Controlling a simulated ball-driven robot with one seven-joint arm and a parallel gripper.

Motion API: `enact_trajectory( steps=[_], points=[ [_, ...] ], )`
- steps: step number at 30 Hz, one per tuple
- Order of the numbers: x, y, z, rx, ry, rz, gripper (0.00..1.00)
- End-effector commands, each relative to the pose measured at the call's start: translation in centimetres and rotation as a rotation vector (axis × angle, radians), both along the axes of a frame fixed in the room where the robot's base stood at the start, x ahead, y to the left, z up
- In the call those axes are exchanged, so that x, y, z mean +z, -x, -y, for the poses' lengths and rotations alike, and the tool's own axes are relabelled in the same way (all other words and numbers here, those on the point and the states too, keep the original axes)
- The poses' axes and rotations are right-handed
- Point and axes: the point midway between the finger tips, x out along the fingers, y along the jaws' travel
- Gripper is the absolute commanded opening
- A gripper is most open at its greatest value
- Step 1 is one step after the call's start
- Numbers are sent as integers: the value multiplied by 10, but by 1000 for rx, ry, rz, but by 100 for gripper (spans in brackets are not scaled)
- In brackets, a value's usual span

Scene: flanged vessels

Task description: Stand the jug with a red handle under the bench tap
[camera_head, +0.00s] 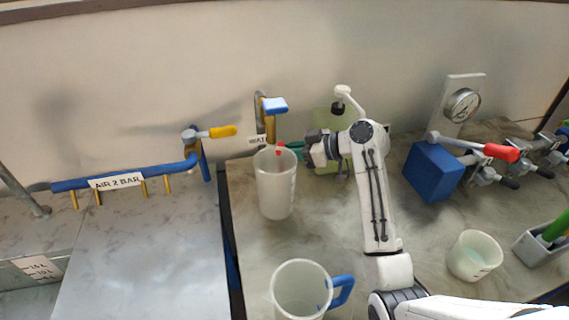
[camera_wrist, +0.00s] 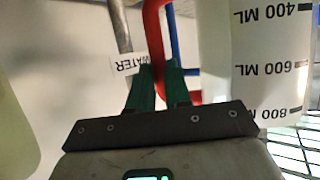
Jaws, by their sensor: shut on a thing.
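The jug with a red handle (camera_head: 276,190) is translucent white and upright in front of the bench tap (camera_head: 270,115), which has a blue lever. The tap's lower end is near the jug's back rim; I cannot tell whether it is over the mouth. My gripper (camera_head: 291,150) comes from the right and is shut on the red handle, only a little of which shows. In the wrist view the green fingers (camera_wrist: 158,88) close around the red handle (camera_wrist: 153,35), with the jug's graduated wall (camera_wrist: 270,60) at right. I cannot tell whether the jug's base touches the bench.
A jug with a blue handle (camera_head: 298,290) stands at the front. A white beaker (camera_head: 474,256) stands front right. A blue block (camera_head: 434,172) with a red-handled valve and a gauge (camera_head: 462,105) are at right. A blue air pipe (camera_head: 130,178) runs at left, past a gap.

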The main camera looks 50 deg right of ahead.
Motion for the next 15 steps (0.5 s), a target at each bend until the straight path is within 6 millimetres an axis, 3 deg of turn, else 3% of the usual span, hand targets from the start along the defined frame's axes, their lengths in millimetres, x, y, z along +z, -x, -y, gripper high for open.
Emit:
enact_trajectory(
  steps=[7, 15],
  points=[
    [-5, -14, -5, -3, -1, 0, 0],
    [-37, -13, -6, -2, -1, -1, 0]
  ],
)
